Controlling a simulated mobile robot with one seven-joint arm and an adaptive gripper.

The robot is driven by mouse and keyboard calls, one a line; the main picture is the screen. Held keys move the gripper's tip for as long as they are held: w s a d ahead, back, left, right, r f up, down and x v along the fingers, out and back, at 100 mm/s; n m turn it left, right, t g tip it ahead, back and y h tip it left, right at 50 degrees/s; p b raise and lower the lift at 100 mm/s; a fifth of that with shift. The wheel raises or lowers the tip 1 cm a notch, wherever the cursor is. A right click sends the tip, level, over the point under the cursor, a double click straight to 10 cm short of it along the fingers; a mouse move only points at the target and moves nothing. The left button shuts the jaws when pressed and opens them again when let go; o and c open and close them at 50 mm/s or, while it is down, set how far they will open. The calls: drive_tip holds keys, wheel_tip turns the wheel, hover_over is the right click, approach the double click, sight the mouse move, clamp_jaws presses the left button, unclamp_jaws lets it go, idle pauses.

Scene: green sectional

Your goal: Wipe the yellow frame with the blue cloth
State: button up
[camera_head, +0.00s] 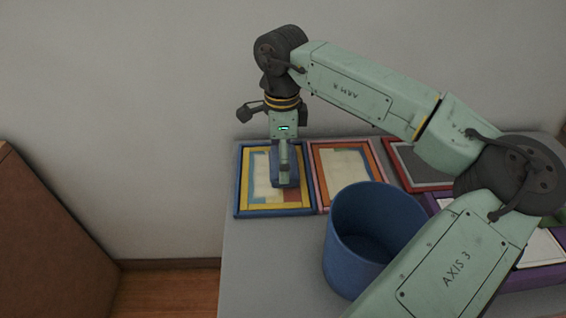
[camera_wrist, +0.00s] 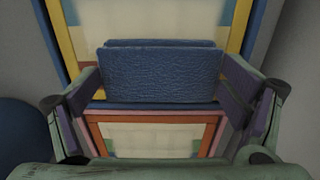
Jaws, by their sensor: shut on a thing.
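The yellow frame (camera_head: 248,180) has a blue outer border and a pale picture, and lies at the left end of the grey table. It also shows at the top of the wrist view (camera_wrist: 66,47). My gripper (camera_head: 284,170) points down over its right part. In the wrist view my gripper (camera_wrist: 160,82) is shut on the blue cloth (camera_wrist: 160,72), a folded textured pad between the two fingers. The cloth covers part of the yellow frame there. I cannot tell whether it touches the frame.
An orange and pink frame (camera_head: 314,166) lies right beside the yellow one. A red frame with a dark panel (camera_head: 408,165) and a purple frame (camera_head: 540,278) lie farther right. A blue open bin (camera_head: 350,262) stands in front. A wall (camera_head: 130,100) rises behind the table.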

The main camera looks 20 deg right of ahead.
drive_tip(key=shift+w+d, duration=0.1)
drive_tip(key=shift+w, duration=0.45)
drive_tip(key=shift+s+a+f+b, duration=0.15)
drive_tip(key=shift+s+b, duration=0.1)
drive_tip(key=shift+s, duration=0.5)
drive_tip(key=shift+s+a+r+b, duration=0.15)
drive_tip(key=shift+s+b, duration=0.15)
drive_tip(key=shift+s, duration=0.4)
drive_tip(key=shift+s+a+f+b, duration=0.15)
drive_tip(key=shift+s+b, duration=0.1)
drive_tip(key=shift+s, duration=0.5)
drive_tip(key=shift+w+d, duration=0.25)
drive_tip(key=shift+w, duration=0.85)
drive_tip(key=shift+w+d, duration=0.2)
drive_tip(key=shift+w, duration=0.9)
drive_tip(key=shift+s+a+b, duration=0.25)
drive_tip(key=shift+s+b, duration=0.1)
drive_tip(key=shift+s, duration=0.75)
drive_tip(key=shift+s+a+b, duration=0.2)
drive_tip(key=shift+s+b, duration=0.1)
drive_tip(key=shift+s, duration=0.8)
drive_tip(key=shift+w+d, duration=0.25)
drive_tip(key=shift+w, duration=0.85)
drive_tip(key=shift+w+d, duration=0.2)
drive_tip(key=shift+w, duration=0.9)
drive_tip(key=shift+s+a, duration=0.25)
drive_tip(key=shift+s, duration=0.95)
drive_tip(key=shift+w+r+p, duration=0.1)
drive_tip(key=shift+r+p, duration=2.65)
drive_tip(key=shift+r, duration=1.7)
